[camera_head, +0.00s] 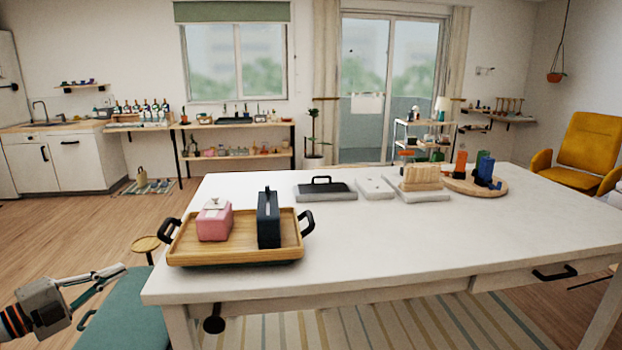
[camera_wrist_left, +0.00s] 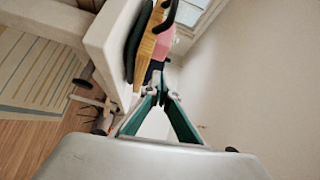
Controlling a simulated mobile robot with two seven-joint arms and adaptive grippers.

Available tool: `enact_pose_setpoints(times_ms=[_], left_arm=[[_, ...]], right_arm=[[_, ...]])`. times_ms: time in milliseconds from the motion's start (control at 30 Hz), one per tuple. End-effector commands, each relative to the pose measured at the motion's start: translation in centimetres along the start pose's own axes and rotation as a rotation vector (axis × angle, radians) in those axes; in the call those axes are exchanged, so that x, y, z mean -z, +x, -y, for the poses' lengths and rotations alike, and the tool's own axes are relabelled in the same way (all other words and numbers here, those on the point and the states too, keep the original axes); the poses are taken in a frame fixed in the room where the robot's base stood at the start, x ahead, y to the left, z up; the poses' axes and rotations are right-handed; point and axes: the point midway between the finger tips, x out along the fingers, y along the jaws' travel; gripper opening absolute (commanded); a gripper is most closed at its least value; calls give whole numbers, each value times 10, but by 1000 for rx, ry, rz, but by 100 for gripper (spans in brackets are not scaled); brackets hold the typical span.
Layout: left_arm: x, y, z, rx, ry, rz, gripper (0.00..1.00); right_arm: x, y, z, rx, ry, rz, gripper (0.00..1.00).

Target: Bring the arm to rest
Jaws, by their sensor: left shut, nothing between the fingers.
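My left gripper (camera_head: 112,273) is at the lower left of the head view, beside the table's left end and over a teal bench. It is shut, with nothing held. In the left wrist view its green-lined fingers (camera_wrist_left: 162,88) meet at the tips. The table's edge and the tray lie beyond the fingertips in that view. My right gripper is not in view.
The white table (camera_head: 400,240) fills the middle. A wooden tray (camera_head: 240,262) on it holds a pink box (camera_head: 214,222) and a dark box (camera_head: 268,220). The teal bench (camera_head: 135,315) stands left of the table. Open floor (camera_head: 60,230) lies farther left.

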Motion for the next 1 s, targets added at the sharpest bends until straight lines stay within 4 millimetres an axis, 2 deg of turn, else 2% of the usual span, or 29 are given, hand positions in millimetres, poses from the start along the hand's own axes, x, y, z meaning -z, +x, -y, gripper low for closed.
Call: enact_pose_setpoints(times_ms=[167,267,400,467,500,600,700,800,900,1000], left_arm=[[17,-6,-78,-6,-190,85,0],[34,-12,-131,-19,-322,150,0],[76,-26,-215,-53,-544,260,0],[99,-33,-249,-71,-641,310,0],[116,-38,-271,-86,-706,343,0],[162,-49,-320,-126,-868,426,0],[213,-60,-360,-168,-1024,503,0],[260,-68,-388,-209,-1158,568,0],[296,-72,-404,-241,-1254,614,0],[318,-75,-413,-263,-1312,641,0]], right_arm=[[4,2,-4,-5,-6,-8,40],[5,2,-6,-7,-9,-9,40],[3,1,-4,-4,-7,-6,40],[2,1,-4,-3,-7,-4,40],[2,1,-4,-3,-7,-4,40],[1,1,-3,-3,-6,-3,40],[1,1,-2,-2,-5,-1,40],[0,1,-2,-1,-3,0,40],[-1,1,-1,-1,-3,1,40],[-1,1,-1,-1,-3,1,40]])
